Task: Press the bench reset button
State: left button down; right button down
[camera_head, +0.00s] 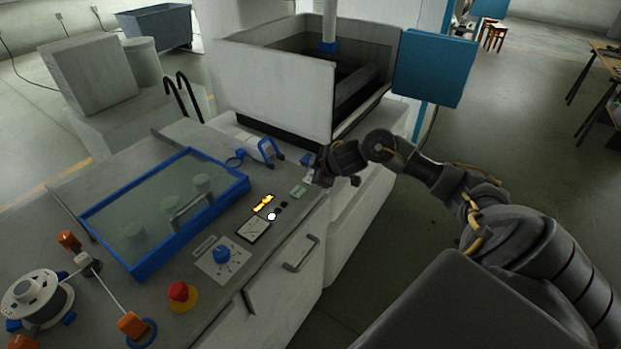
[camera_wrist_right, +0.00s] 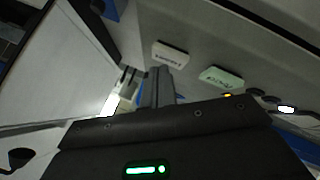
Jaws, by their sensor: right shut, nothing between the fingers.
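On the bench's control strip a white lit round button (camera_head: 271,216) sits beside small black buttons (camera_head: 280,207); I cannot read which is the reset. The lit button also shows at the right edge of the right wrist view (camera_wrist_right: 286,109). A red mushroom button (camera_head: 179,290) on a yellow base stands nearer the front. My right gripper (camera_head: 311,174) is over the bench's right edge, beyond the lit button and apart from it. Its fingers (camera_wrist_right: 158,88) are shut and empty in the wrist view. My left gripper is not in view.
An amber display (camera_head: 263,203), a dial (camera_head: 221,254) and a green label (camera_head: 298,191) lie around the buttons. A blue-framed tray (camera_head: 140,268) is to the left. A drawer handle (camera_head: 301,254) juts from the bench front. A white machine tank (camera_head: 275,80) stands behind.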

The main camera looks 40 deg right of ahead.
jog(key=shift+f, duration=0.4)
dwell(0.5)
jog(key=shift+r, duration=0.1)
jog(key=shift+r+p, duration=0.75)
jog(key=shift+p, duration=0.1)
jog(key=shift+r, duration=0.1)
notch_tip(320, 180, up, 5)
jog(key=p, duration=0.5)
jog(key=shift+p, duration=0.35)
dwell(0.5)
